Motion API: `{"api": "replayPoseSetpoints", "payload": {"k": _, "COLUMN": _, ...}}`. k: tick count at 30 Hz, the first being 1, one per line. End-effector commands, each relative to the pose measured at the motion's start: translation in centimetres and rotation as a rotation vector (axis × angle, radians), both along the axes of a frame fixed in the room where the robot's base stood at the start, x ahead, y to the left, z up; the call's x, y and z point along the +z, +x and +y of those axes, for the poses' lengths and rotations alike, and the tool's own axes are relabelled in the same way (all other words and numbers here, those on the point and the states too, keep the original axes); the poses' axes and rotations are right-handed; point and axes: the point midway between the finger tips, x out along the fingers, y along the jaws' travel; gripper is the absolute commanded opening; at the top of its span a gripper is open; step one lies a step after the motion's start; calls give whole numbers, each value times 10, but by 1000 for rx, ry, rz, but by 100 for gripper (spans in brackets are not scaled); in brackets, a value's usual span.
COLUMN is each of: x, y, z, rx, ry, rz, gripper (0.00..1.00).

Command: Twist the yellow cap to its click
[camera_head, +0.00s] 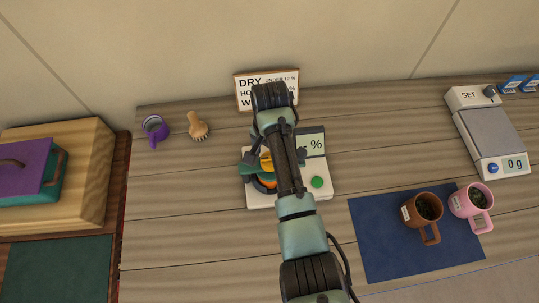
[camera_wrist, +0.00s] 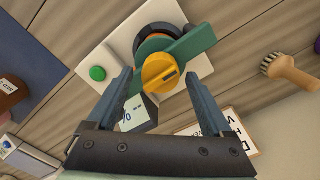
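The yellow cap (camera_wrist: 160,72) has a raised ridge with a dark mark and sits on a white meter (camera_wrist: 115,73). A green lever-like part (camera_wrist: 193,44) and an orange ring lie beside and under it. In the head view the cap (camera_head: 266,163) shows just left of my arm, which hides part of the meter. My gripper (camera_wrist: 159,74) is open, its fingers on either side of the cap in the wrist view, with visible gaps. I cannot tell how far above the cap the fingertips are.
The meter has a green button (camera_head: 317,182) and a % display (camera_head: 316,144). A DRY sign (camera_head: 245,93) stands behind. Brown (camera_head: 424,208) and pink (camera_head: 471,202) mugs and a scale (camera_head: 491,135) are right.

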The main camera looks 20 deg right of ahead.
Motion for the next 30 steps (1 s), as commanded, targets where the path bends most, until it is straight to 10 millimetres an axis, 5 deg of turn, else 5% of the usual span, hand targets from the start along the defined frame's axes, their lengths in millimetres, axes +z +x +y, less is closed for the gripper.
{"api": "replayPoseSetpoints", "payload": {"k": 10, "x": 6, "y": 1, "z": 0, "rx": 4, "ry": 1, "rz": -1, "gripper": 84}}
{"api": "replayPoseSetpoints", "payload": {"k": 30, "x": 57, "y": 1, "z": 1, "rx": 5, "ry": 1, "rz": -2, "gripper": 84}}
